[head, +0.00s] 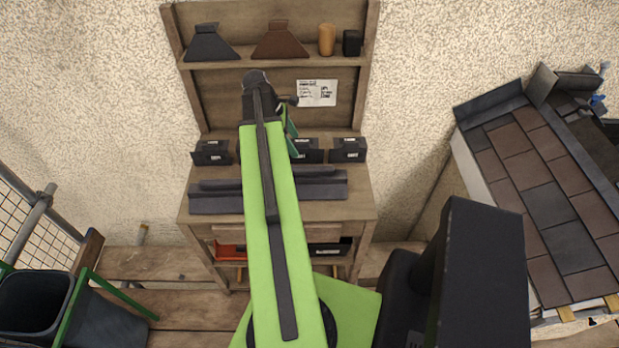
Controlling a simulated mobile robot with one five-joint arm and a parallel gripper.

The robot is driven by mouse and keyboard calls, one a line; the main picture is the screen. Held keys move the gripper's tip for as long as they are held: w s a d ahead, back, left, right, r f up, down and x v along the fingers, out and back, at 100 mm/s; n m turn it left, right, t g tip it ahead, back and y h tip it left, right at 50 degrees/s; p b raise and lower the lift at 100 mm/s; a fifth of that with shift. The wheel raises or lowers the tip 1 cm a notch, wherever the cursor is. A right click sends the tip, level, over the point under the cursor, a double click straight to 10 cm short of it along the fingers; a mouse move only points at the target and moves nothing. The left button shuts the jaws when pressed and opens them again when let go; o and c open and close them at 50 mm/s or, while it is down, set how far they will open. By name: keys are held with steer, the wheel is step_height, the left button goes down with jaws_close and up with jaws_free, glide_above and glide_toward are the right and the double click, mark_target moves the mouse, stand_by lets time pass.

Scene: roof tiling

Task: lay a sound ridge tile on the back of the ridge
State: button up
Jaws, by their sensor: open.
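Long dark grey angled pieces that look like ridge tiles (217,203) lie across the wooden workbench, partly hidden behind my green arm. I cannot tell from here whether they are sound. The tiled roof (550,200) stands at the right, with brown and dark grey tiles. Dark grey angled pieces (490,104) run along its upper edge; the back of the ridge is not clearly visible. My gripper (291,133) is above the back of the bench, mostly hidden by the arm, with a green part showing. It is open, and I see nothing held in it.
Black labelled holders (347,150) stand along the bench back. The shelf above carries a grey hood piece (210,43), a brown one (280,41) and two small cylinders. A paper sheet (316,93) hangs below.

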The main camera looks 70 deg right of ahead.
mark_target(312, 173)
steer(key=b+x, duration=1)
steer(key=x, duration=0.2)
steer(key=shift+w+a+b, duration=0.1)
steer(key=shift+w+b, duration=0.05)
steer(key=shift+b, duration=0.25)
steer(key=shift+f, duration=0.2)
steer(key=shift+r, duration=0.1)
steer(key=b+x, duration=0.5)
steer(key=shift+s+a, duration=0.15)
steer(key=shift+s, duration=0.1)
steer(key=shift+c, duration=0.2)
jaws_close()
